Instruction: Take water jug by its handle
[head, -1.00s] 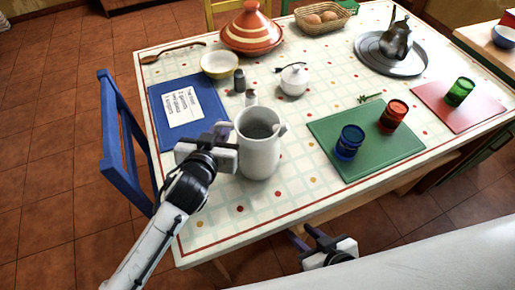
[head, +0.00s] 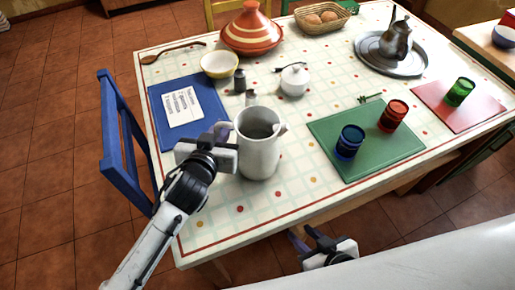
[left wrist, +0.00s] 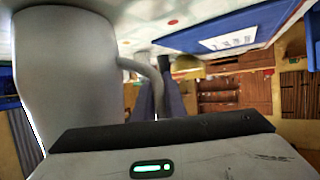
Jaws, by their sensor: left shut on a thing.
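The white water jug (head: 259,150) stands upright on the table near its front left, with its handle (head: 224,130) on the left side and its spout to the right. My left gripper (head: 226,140) is at the handle, beside the jug's body. In the left wrist view the jug (left wrist: 68,75) fills the left side, and its handle (left wrist: 152,75) curves down to the gripper fingers (left wrist: 162,95), which are shut on it. My right gripper (head: 322,242) is below the table's front edge, away from the jug; its fingertips are too small to read.
A green mat (head: 350,165) with a blue glass (head: 349,143) and a red glass (head: 394,115) lies right of the jug. A blue mat (head: 160,128) lies to its left. Small shakers (head: 240,80) and a white sugar bowl (head: 294,80) stand behind it. A blue chair (head: 120,150) is at left.

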